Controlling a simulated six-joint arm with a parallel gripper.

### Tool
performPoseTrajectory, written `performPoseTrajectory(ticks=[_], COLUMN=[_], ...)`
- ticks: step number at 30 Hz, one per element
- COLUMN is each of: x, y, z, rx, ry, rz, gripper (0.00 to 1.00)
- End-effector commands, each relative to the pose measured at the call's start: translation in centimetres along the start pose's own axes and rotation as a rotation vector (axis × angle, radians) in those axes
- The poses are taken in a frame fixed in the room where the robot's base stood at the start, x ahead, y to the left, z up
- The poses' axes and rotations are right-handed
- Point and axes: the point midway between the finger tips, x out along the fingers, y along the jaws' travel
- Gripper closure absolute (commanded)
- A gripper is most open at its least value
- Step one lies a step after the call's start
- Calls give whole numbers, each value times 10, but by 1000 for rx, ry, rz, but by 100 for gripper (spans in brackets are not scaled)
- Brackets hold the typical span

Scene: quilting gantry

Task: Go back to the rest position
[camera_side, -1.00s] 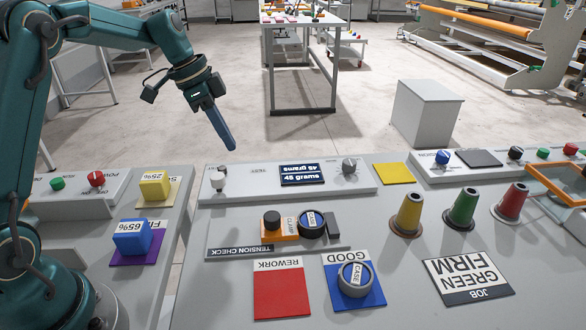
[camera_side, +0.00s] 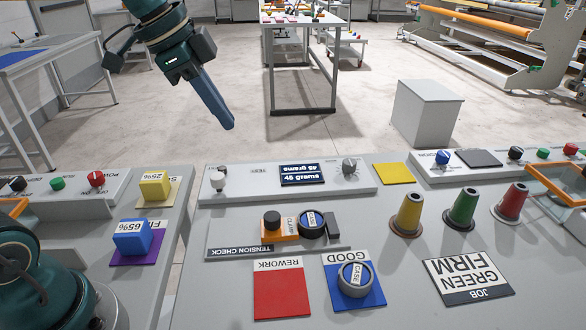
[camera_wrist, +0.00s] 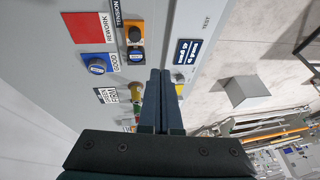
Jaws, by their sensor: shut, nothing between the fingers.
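My gripper (camera_side: 228,122) is shut and empty. In the side view it hangs at the upper left, above the far edge of the bench, pointing down and to the right, apart from everything. In the wrist view its closed fingers (camera_wrist: 160,75) point over the bench and hide part of it.
Below stand the tension check station (camera_side: 220,240) with a case in it, a red rework pad (camera_side: 280,295), a blue good pad (camera_side: 376,299) bearing another case (camera_side: 355,277), and yellow, green (camera_side: 462,208) and red cones. Air around my gripper is clear.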

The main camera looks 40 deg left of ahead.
Motion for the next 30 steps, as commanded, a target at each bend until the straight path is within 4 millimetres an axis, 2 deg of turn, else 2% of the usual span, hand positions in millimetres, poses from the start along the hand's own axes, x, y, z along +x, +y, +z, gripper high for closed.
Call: performPoseTrajectory(ticks=[1,7,11,15,21,26,30], x=[-9,-28,-29,-20,-1,0,0], y=[16,70,100,124,138,136,136], z=[0,19,41,68,97,98,98], rx=[-9,-133,-254,-418,-659,-756,-758], ry=[6,23,37,48,20,30,30], rz=[-19,-83,-118,-150,-169,-177,-177], gripper=[100,100,100,100,100,100,100])
